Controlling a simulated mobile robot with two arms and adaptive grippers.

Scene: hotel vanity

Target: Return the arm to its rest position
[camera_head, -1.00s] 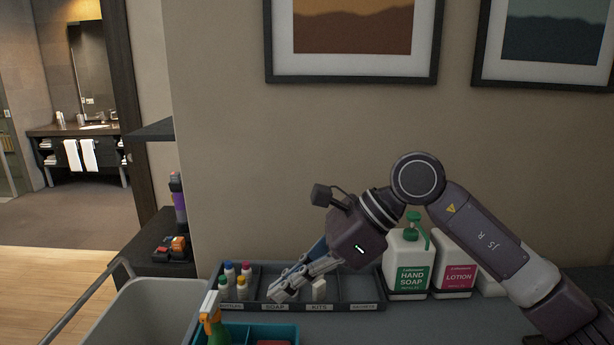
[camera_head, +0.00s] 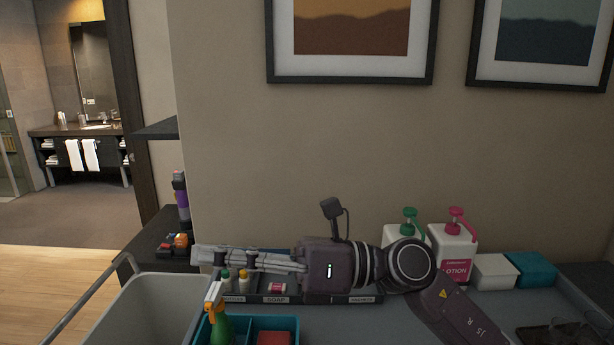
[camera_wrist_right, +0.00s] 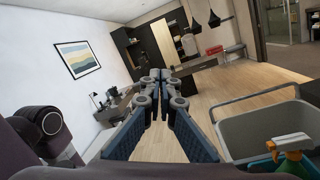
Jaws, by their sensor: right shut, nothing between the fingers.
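My right gripper (camera_head: 205,256) is shut and empty in the head view. It points left, roughly level, over the left part of the dark sorting tray (camera_head: 366,296). Its fingers also show together in the right wrist view (camera_wrist_right: 160,76), with the room's open floor beyond them. My right arm comes in from the lower right and covers much of the tray. Small bottles (camera_head: 243,281) show in the tray just below the fingers. My left gripper is not in view.
A lotion bottle (camera_head: 456,268), a white box (camera_head: 494,272) and a teal box (camera_head: 530,268) stand behind my arm. A teal caddy (camera_head: 290,324) with a spray bottle (camera_head: 219,325) is in front. A grey bin (camera_head: 150,305) is at left.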

